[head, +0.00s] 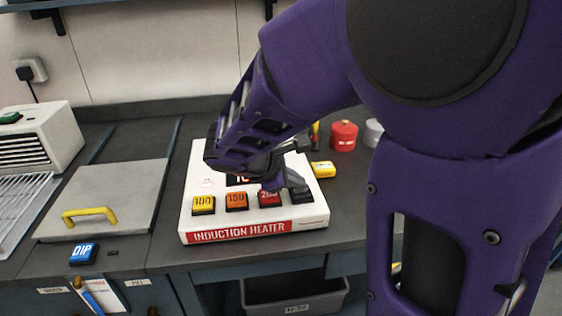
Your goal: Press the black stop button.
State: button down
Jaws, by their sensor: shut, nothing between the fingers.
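The white induction heater box (187,222) sits on the dark bench with a red "INDUCTION HEATER" label on its front. Along its front edge are a yellow button marked 100 (203,205), an orange one marked 150 (237,201), a red one (270,199) and, at the right end, the black button (302,196). My purple arm reaches over the box from the right. My gripper (297,186) is shut and empty, its tips pointing down at the black button. They look very close to it; I cannot tell whether they touch. The arm hides part of the box's display.
A metal lid (110,190) with a yellow handle (88,214) and a blue DIP button (84,254) are left of the heater. A red canister (343,136) and a small yellow block (323,170) stand behind right. A grey bin (295,298) is below the bench.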

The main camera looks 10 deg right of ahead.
aim_at(297, 192)
jog(key=shift+f+b, duration=0.35)
jog(key=shift+f, duration=0.15)
jog(key=shift+r, duration=0.2)
dwell(0.4)
jog(key=shift+r+p, duration=0.8)
notch_tip(297, 192, up, 5)
jog(key=p, duration=0.4)
dwell(0.4)
